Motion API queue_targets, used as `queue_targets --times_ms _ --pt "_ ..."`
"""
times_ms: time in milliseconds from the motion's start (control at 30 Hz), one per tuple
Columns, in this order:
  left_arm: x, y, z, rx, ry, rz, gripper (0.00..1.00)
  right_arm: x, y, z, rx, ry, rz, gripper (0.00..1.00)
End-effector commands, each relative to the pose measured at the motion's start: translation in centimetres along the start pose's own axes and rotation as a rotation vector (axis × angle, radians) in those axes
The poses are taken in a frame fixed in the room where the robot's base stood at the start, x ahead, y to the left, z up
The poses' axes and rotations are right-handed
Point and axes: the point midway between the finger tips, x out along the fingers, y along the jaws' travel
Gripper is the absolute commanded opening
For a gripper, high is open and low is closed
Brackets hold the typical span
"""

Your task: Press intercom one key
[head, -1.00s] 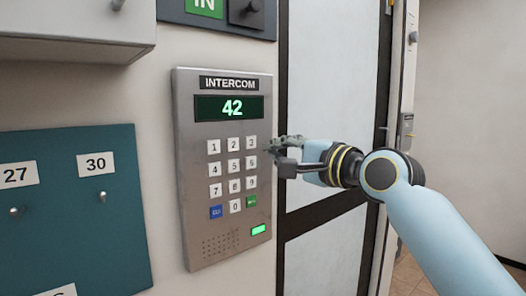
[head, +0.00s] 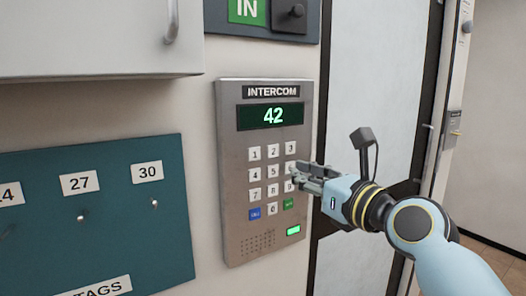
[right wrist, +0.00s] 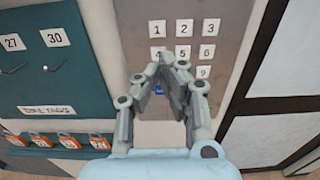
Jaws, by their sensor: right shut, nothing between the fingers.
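The intercom (head: 232,150) is a grey metal panel on the wall with a green display reading 42. Its one key (head: 255,153) is the white key at the top left of the keypad, and it also shows in the right wrist view (right wrist: 157,28). My right gripper (head: 293,174) is shut and empty. In the head view its tips overlap the right column of keys, below and right of the one key. In the right wrist view the fingertips (right wrist: 174,62) cover part of the lower left keys. I cannot tell whether they touch the panel. My left gripper is not in view.
A teal board (head: 120,185) with hooks and number labels hangs left of the intercom. A light grey box (head: 90,40) juts out above it. A door (head: 375,90) stands at the right.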

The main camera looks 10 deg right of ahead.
Motion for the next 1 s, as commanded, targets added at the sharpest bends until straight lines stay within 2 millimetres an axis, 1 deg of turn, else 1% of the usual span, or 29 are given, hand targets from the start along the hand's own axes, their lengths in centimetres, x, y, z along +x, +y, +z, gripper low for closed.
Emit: queue_targets --times_ms 200,333,467,700,800,900,1000 --pt "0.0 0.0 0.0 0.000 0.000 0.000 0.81 0.2 0.0 0.0 -0.002 -0.001 0.000 0.00" --pt "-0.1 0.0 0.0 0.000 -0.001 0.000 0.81 1.3 0.0 0.1 -0.002 -0.001 0.000 0.00" --pt "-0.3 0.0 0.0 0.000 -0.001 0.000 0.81 3.6 0.0 0.1 -0.002 -0.002 0.000 0.00" --pt "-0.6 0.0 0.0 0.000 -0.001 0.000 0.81 8.9 0.0 0.1 -0.001 -0.001 0.001 0.00" --pt "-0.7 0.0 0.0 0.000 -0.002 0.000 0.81 10.8 0.0 0.2 -0.002 -0.002 0.001 0.00" --pt "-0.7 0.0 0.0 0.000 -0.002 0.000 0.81 12.2 0.0 0.1 -0.003 0.000 0.000 0.00" --pt "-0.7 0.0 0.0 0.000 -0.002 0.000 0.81 13.3 0.0 0.0 -0.002 0.000 0.000 0.00"
